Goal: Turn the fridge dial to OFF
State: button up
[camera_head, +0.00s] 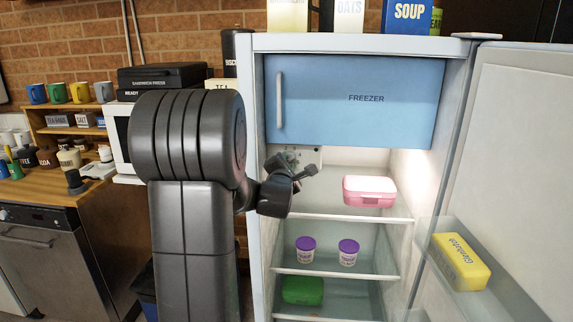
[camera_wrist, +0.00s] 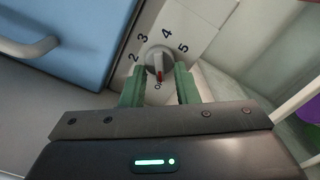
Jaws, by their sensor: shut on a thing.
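The fridge dial (camera_wrist: 157,60) is a round grey knob on a white panel, with 2, 3, 4 and 5 printed around it. Its red pointer mark faces down in the wrist view, toward a label starting with O that is partly hidden near my gripper. My gripper (camera_wrist: 159,80) has its green fingers on either side of the knob, shut on it. In the head view, my gripper (camera_head: 290,163) reaches into the open fridge (camera_head: 257,200) just below the freezer door; the knob itself cannot be made out there.
The blue freezer door (camera_head: 350,110) with its handle is closed above. A pink box (camera_head: 369,192) sits on the upper shelf, right of my gripper. Purple-lidded tubs (camera_head: 348,253) and a green box (camera_head: 302,290) stand lower. The fridge door (camera_head: 520,150) is open at right.

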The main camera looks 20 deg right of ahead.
dwell(0.3)
jog(key=o, duration=1)
jog(key=shift+c, duration=0.2)
jog(key=b+v, duration=0.1)
jog(key=v, duration=1.2)
jog(key=shift+s, duration=0.35)
jog(key=shift+a, duration=0.15)
jog(key=p+x, duration=0.1)
jog(key=x, duration=1.2)
jog(key=shift+w, duration=0.4)
